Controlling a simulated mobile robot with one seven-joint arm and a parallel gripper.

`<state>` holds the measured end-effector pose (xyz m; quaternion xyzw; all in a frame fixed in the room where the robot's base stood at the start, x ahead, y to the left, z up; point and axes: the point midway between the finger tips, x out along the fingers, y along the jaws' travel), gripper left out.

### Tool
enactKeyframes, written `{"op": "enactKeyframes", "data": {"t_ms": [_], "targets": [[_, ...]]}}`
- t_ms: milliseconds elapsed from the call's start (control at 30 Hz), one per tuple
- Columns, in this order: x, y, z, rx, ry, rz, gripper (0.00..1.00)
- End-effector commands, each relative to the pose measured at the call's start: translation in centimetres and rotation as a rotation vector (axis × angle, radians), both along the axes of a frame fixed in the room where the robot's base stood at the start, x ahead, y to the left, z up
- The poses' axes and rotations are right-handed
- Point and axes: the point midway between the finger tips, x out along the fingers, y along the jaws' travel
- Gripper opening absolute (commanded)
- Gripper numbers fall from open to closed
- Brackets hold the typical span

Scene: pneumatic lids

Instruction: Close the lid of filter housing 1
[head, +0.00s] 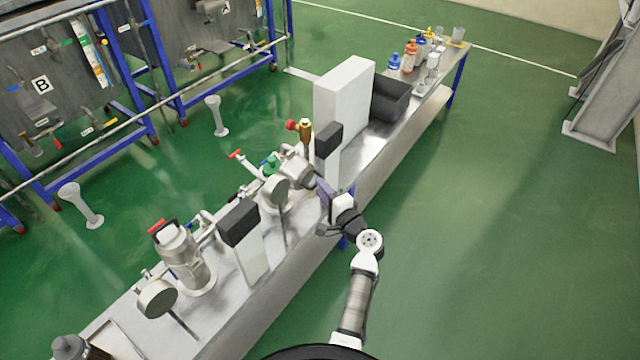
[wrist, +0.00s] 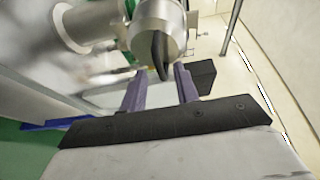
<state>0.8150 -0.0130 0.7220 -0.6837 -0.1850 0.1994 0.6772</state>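Two metal filter housings stand on the long bench. The nearer one (head: 185,262) is upright, with a round disc-like lid (head: 158,298) beside it at its front. The farther one (head: 299,172) is partly hidden, with another round disc (head: 275,194) in front of it. I see no number on either, so I cannot tell which is housing 1. My gripper (head: 322,186) is by the farther housing. In the wrist view, my gripper (wrist: 160,82) has its fingers apart below a shiny metal cylinder (wrist: 150,22). A thin dark piece on the cylinder's end points between the fingertips; contact is unclear.
A grey post with a black top (head: 241,240) stands between the housings. A tall white box (head: 342,105) and a black bin (head: 390,98) stand beyond my gripper. Bottles (head: 410,55) are at the bench's far end.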

Motion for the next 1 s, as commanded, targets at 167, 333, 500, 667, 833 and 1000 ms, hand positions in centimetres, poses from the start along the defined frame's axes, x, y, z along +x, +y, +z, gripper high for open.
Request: {"op": "enactKeyframes", "data": {"t_ms": [167, 333, 500, 667, 833, 1000], "targets": [[1.4, 0.8, 0.0, 0.001, 0.001, -0.001, 0.31], [1.7, 1.0, 0.0, 0.000, 0.000, -0.002, 0.31], [1.7, 1.0, -0.1, 0.000, 0.000, -0.001, 0.31], [1.7, 1.0, 0.0, 0.000, 0.000, -0.001, 0.10], [1.7, 1.0, -0.1, 0.000, 0.000, -0.001, 0.00], [1.7, 1.0, -0.1, 0.000, 0.000, -0.001, 0.00]]}}
